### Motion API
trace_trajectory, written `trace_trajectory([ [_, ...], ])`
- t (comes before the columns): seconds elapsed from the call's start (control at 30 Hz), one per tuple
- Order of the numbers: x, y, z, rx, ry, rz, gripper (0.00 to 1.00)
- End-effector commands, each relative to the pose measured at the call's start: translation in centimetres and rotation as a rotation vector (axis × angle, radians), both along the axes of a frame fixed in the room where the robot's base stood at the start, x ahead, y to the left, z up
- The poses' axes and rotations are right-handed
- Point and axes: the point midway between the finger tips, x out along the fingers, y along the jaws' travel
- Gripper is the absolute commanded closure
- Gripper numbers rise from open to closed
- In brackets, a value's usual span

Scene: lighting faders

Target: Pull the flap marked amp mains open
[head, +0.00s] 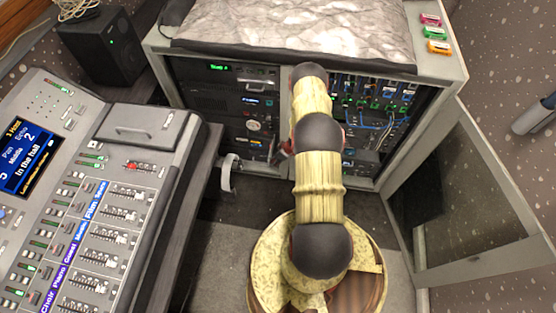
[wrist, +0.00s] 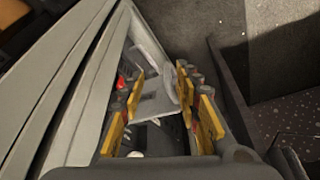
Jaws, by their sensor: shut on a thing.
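My gripper (wrist: 160,92) shows in the wrist view with yellow pads on both sides of a light grey plate (wrist: 158,104). It is shut on this plate, which looks like the flap; no amp mains marking can be read. In the head view my arm reaches to the rack cabinet's front, and my gripper (head: 284,152) is mostly hidden behind the arm, low by the post between the two bays. The flap cannot be made out in the head view. A small red spot (wrist: 121,82) shows beside the left pads in the wrist view.
The rack cabinet (head: 437,75) has a left bay of units (head: 225,95) and a right bay with blue cables (head: 375,125). Its glazed door (head: 450,190) stands open at the right. A pale curved handle (head: 227,176) sticks out at lower left. A mixing desk (head: 110,200) stands left.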

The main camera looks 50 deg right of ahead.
Motion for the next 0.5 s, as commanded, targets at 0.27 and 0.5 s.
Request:
trace_trajectory([
  [0.27,0.5,-0.7,1.0,-0.009,-0.012,-0.001,0.74],
  [0.5,-0.8,-0.8,4.2,-0.008,-0.011,-0.002,0.74],
])
